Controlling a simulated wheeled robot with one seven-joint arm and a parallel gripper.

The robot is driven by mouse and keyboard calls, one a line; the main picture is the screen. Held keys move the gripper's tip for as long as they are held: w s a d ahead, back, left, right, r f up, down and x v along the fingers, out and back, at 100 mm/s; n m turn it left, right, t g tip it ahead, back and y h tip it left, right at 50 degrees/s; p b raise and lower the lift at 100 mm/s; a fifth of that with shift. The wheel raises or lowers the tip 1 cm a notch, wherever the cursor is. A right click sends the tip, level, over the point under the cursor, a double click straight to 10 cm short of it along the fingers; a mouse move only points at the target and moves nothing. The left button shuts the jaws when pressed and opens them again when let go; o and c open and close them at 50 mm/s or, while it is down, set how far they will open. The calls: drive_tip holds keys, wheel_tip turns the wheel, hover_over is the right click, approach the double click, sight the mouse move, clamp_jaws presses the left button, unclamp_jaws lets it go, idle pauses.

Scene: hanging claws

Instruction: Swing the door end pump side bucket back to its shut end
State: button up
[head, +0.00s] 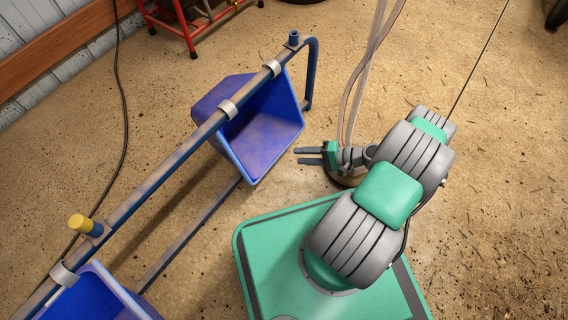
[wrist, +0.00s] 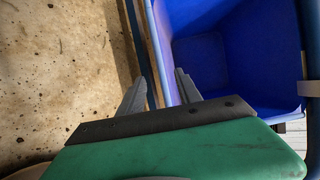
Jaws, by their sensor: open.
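A blue bucket (head: 266,137) hangs tilted from a worn blue rail (head: 178,160) by grey clips, its open side toward my gripper. A second blue bucket (head: 92,298) hangs further along the rail, cut off at the bottom left. No label shows which is the door end pump side one. My gripper (head: 297,156) is open and empty, just right of the first bucket and apart from it in the head view. In the wrist view, the fingers (wrist: 163,76) are spread near the rim of a blue bucket (wrist: 228,52); I cannot tell if they touch it.
A yellow-capped peg (head: 81,223) stands on the rail between the buckets. Clear hoses (head: 363,75) hang close behind my gripper. A red stand (head: 190,28) is at the back by the wall. The floor on the right is mostly clear.

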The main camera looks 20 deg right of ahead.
sight(281, 156)
drive_tip(key=b+x, duration=0.2)
drive_tip(key=x, duration=0.5)
drive_tip(key=shift+w+a, duration=0.1)
drive_tip(key=shift+a, duration=0.15)
drive_tip(key=shift+c, duration=0.3)
clamp_jaws()
idle(0.7)
